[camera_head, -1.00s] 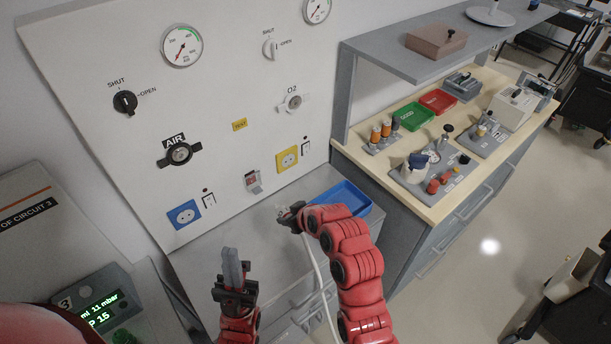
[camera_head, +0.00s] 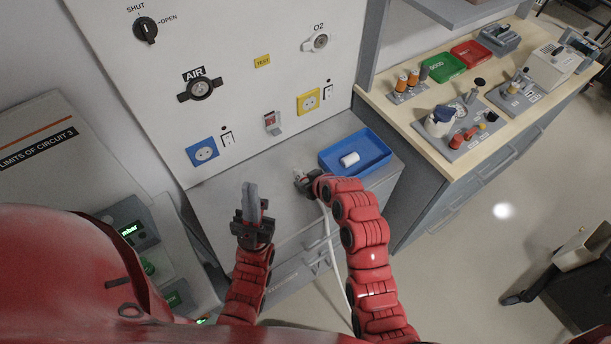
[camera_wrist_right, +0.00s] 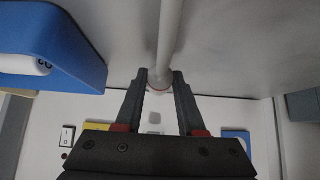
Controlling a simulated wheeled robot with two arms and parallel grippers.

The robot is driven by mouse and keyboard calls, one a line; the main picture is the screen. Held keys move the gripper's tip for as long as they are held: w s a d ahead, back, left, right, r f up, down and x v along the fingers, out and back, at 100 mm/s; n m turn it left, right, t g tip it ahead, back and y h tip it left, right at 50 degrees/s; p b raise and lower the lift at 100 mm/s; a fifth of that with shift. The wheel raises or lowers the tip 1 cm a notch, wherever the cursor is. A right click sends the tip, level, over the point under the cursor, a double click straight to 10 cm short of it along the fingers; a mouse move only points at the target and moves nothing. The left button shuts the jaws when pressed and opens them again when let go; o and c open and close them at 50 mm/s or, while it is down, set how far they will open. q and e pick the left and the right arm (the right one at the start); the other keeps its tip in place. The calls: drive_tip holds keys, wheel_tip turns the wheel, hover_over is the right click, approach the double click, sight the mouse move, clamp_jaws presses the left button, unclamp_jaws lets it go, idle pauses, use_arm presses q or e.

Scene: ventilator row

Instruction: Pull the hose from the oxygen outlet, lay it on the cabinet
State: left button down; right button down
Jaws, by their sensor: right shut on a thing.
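The white hose (camera_head: 332,255) hangs from my right gripper (camera_head: 303,180) over the grey cabinet top (camera_head: 238,183). In the right wrist view the jaws (camera_wrist_right: 159,82) are shut on the hose (camera_wrist_right: 169,35) near its end. The oxygen outlet (camera_head: 317,40), marked O2, is on the wall panel above, and no hose shows on it. My left gripper (camera_head: 252,195) points up in front of the cabinet, apart from the hose. Its fingers look close together, but their gap is unclear.
A blue tray (camera_head: 385,165) with a white cylinder (camera_head: 349,159) stands on the cabinet, right of my right gripper. The AIR outlet (camera_head: 200,89) and sockets are on the panel. A wooden bench (camera_head: 405,112) with equipment is at right. The cabinet top's left part is clear.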

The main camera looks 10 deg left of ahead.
drive_tip(key=shift+f, duration=0.4)
drive_tip(key=shift+c, duration=2.2)
unclamp_jaws()
drive_tip(key=w+a+r+p+v, duration=0.1)
drive_tip(key=p+v, duration=0.5)
drive_tip(key=v, duration=0.5)
drive_tip(key=w+a+r+p+v, duration=0.1)
drive_tip(key=p+v, duration=0.5)
drive_tip(key=v, duration=0.6)
drive_tip(key=shift+w+a+r+p, duration=0.3)
drive_tip(key=shift+r+p, duration=0.05)
drive_tip(key=shift+r, duration=0.55)
